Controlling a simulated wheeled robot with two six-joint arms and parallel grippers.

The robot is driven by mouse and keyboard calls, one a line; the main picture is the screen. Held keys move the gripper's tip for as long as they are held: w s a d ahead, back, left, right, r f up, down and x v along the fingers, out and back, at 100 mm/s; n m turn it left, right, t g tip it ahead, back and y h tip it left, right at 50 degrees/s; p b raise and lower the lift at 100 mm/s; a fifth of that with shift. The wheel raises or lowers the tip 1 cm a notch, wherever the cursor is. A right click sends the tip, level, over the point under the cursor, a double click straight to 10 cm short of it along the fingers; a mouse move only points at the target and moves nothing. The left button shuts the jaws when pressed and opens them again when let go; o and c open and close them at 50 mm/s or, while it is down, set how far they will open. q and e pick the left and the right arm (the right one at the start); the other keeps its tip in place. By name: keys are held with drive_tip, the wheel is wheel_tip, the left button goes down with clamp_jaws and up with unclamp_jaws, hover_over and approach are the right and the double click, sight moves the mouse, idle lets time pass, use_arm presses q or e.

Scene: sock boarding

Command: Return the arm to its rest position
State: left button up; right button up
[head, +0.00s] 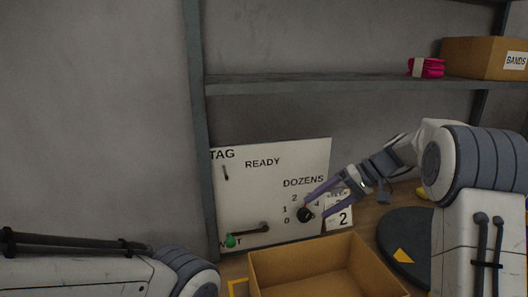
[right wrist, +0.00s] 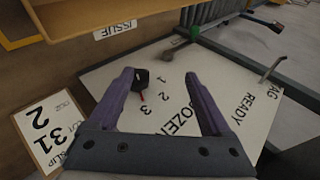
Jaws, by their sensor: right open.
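My right gripper (head: 314,210) reaches in from the right, in front of the white board (head: 262,175). Its purple fingers are apart in the right wrist view (right wrist: 158,76), with no object held. A black dial knob (head: 304,215) with a small red mark is on the board beside the DOZENS numbers. In the right wrist view the knob (right wrist: 140,78) appears close to the left finger; I cannot tell if they touch. Part of my left arm (head: 90,275) lies at the lower left; its gripper is out of view.
An open cardboard box (head: 325,262) stands in front of the board. A green-tipped lever (head: 231,240) is low on the board, and a numbered card (head: 340,215) stands to its right. A dark round plate (head: 400,232) lies right. A shelf above holds a pink bundle (head: 427,68) and BANDS box (head: 485,58).

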drive_tip(key=s+a+r+n+g+h+p, duration=0.2)
drive_tip(key=s+a+r+p, duration=0.1)
drive_tip(key=s+a, duration=0.7)
drive_tip(key=s+a+h+p, duration=0.1)
drive_tip(key=s+a, duration=0.1)
drive_tip(key=s, duration=0.3)
drive_tip(key=s+a+n+h+p, duration=0.1)
drive_tip(key=s+a, duration=0.1)
drive_tip(key=s, duration=0.2)
drive_tip(key=s+a+n+g+h+p, duration=0.1)
drive_tip(key=s+a+h+p, duration=0.1)
drive_tip(key=s, duration=0.3)
drive_tip(key=shift+s+a+r, duration=0.1)
drive_tip(key=shift+s+r, duration=0.05)
drive_tip(key=shift+s, duration=0.2)
drive_tip(key=s+d+f+n+t+h+p, duration=0.1)
drive_tip(key=s+d+n+h+p, duration=0.1)
drive_tip(key=s, duration=0.7)
drive_tip(key=shift+f+n, duration=0.2)
drive_tip(key=shift+n, duration=0.2)
